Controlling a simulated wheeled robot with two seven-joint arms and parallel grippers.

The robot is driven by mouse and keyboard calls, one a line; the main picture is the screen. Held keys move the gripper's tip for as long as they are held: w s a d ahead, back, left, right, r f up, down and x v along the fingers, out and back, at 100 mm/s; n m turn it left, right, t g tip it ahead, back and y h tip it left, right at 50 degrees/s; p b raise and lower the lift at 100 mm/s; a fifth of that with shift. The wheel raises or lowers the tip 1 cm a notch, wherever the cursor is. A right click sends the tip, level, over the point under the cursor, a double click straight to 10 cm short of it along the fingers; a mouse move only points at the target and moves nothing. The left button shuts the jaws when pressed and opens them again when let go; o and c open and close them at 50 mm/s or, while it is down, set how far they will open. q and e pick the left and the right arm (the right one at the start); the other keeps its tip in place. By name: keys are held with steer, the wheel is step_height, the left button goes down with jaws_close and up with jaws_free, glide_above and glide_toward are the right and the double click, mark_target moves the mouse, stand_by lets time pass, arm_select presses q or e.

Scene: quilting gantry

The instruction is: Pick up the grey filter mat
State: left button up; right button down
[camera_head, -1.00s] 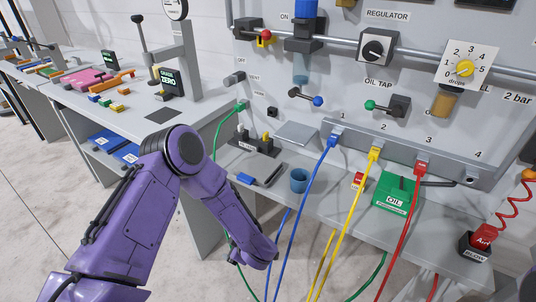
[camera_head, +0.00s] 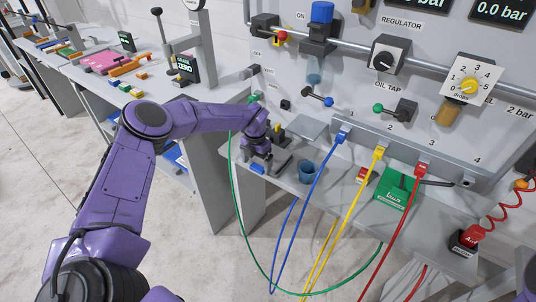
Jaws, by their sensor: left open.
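A flat light grey square (camera_head: 308,127) lies at the back of the narrow shelf, under the panel. A darker grey flat piece (camera_head: 279,161) lies nearer, with a small blue block (camera_head: 258,169) at its front edge. I cannot tell for sure which of the two is the filter mat. My left gripper (camera_head: 262,158) is open and points down over the darker piece, hiding much of it. I cannot see whether it touches. My right gripper is not in view.
Green, blue (camera_head: 318,178), yellow and red hoses hang across the shelf front. A green oil box (camera_head: 391,192) sits further right. The upright panel rises behind.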

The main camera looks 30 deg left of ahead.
arm_select(q)
steer(key=shift+f, duration=0.85)
steer(key=c, duration=1.1)
steer(key=shift+r, duration=0.15)
steer(key=shift+c, duration=0.2)
